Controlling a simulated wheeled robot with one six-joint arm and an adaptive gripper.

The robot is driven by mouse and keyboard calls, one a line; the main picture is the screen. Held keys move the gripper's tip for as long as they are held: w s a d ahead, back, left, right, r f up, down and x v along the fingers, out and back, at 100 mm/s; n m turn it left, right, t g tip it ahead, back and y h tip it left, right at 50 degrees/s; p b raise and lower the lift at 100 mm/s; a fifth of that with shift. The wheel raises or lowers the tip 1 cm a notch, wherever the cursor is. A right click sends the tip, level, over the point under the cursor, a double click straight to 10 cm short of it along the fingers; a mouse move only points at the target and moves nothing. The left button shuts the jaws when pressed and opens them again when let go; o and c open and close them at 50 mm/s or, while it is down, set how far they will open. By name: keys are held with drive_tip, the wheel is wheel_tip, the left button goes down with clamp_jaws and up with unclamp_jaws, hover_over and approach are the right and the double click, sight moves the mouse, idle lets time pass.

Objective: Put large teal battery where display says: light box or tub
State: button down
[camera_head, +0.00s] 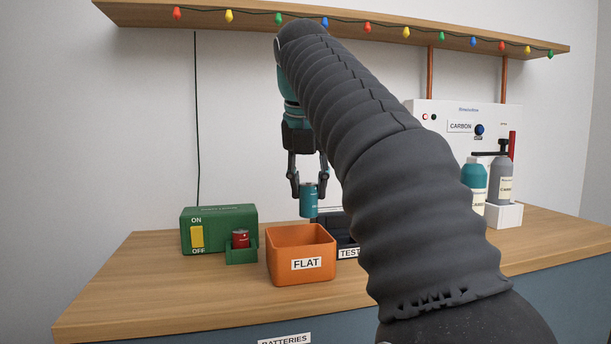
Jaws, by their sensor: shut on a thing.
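The large teal battery (308,200) is held upright between the fingers of my gripper (308,188). It is in the air above the back right part of an orange tub (302,276) labelled FLAT; I cannot tell whether it is over the tub or behind it. A green box (219,222) with a yellow ON/OFF switch (197,237) stands left of the tub, and a red battery (240,239) sits in its front holder. A dark tester (340,228) labelled TEST is right of the tub, partly hidden by my arm. No display reading or lit lamp is readable.
My arm crosses the middle and right of the view. A white CARBON machine (455,120) with teal and grey bottles (501,178) stands at the back right. A wooden shelf (150,14) with coloured bulbs hangs above. The counter's left front (130,300) is clear.

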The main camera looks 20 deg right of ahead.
sight(309, 208)
drive_tip(key=shift+f+b, duration=0.45)
drive_tip(key=shift+f, duration=1.8)
drive_tip(key=c, duration=0.7)
unclamp_jaws()
drive_tip(key=shift+v, duration=3.75)
drive_tip(key=shift+s, duration=0.1)
